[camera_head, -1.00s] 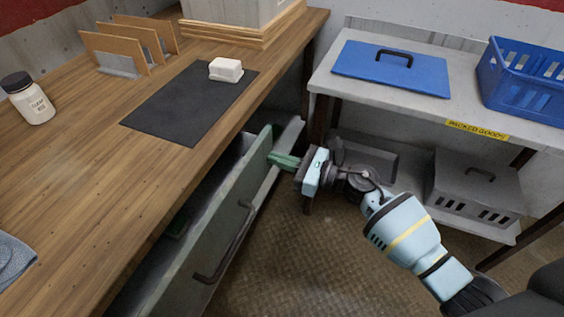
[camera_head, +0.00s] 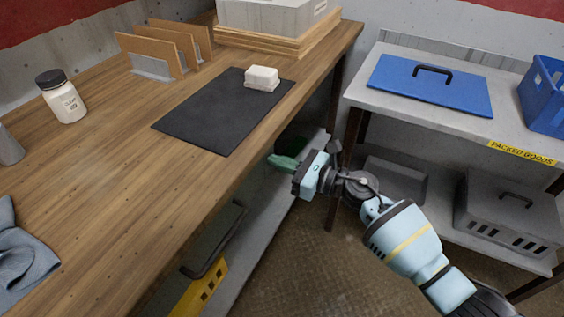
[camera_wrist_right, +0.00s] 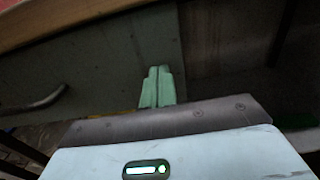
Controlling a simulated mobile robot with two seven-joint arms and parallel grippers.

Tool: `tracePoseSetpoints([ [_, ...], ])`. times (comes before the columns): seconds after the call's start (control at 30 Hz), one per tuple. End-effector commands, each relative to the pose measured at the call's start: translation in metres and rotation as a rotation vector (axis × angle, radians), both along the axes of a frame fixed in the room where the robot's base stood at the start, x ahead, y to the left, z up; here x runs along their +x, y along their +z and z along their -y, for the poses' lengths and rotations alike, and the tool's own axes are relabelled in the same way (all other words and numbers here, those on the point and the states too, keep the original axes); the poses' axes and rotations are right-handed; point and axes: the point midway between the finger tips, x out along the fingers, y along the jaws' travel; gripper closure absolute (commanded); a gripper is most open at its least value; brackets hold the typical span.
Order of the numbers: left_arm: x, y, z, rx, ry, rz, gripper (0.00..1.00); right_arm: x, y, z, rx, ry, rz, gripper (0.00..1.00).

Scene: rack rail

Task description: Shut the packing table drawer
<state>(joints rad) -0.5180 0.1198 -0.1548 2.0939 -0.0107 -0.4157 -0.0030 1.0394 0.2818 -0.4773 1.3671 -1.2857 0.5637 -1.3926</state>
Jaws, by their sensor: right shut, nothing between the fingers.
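The packing table (camera_head: 110,165) has a long wooden top. Its grey-green drawer front (camera_wrist_right: 100,70) now sits under the tabletop edge, with no open interior showing in the head view. The dark bar handle (camera_head: 213,242) is on the front and also shows at the left of the wrist view (camera_wrist_right: 38,102). My right gripper (camera_head: 280,161) is shut and empty, beside the drawer's far end below the table edge. In the wrist view its green fingers (camera_wrist_right: 156,85) point at the front near its right edge; contact is unclear. My left gripper is out of view.
A grey shelf unit (camera_head: 385,100) with a blue lid (camera_head: 440,92) and blue basket (camera_head: 548,95) stands right of my arm. On the tabletop are a dark mat (camera_head: 210,125), white block (camera_head: 262,77), jar (camera_head: 63,97) and cloth (camera_head: 25,265). Brown floor (camera_head: 300,260) is clear.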

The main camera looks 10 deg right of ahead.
Motion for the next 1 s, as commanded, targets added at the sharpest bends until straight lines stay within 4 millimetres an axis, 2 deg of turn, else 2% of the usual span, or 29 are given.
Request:
tracePoseSetpoints([
  [0.23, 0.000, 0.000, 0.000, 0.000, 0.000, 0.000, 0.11, 0.002, 0.005, -0.003, 0.006, -0.003, 0.008, 1.00],
  [0.37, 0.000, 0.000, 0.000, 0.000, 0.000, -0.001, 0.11, -0.001, 0.005, 0.002, 0.007, -0.004, 0.009, 1.00],
  [0.8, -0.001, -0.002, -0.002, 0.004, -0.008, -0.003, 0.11, -0.041, 0.001, 0.056, 0.003, -0.003, 0.003, 1.00],
  [1.0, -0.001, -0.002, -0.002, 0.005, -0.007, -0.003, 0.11, -0.049, 0.002, 0.066, 0.003, -0.002, 0.002, 1.00],
])
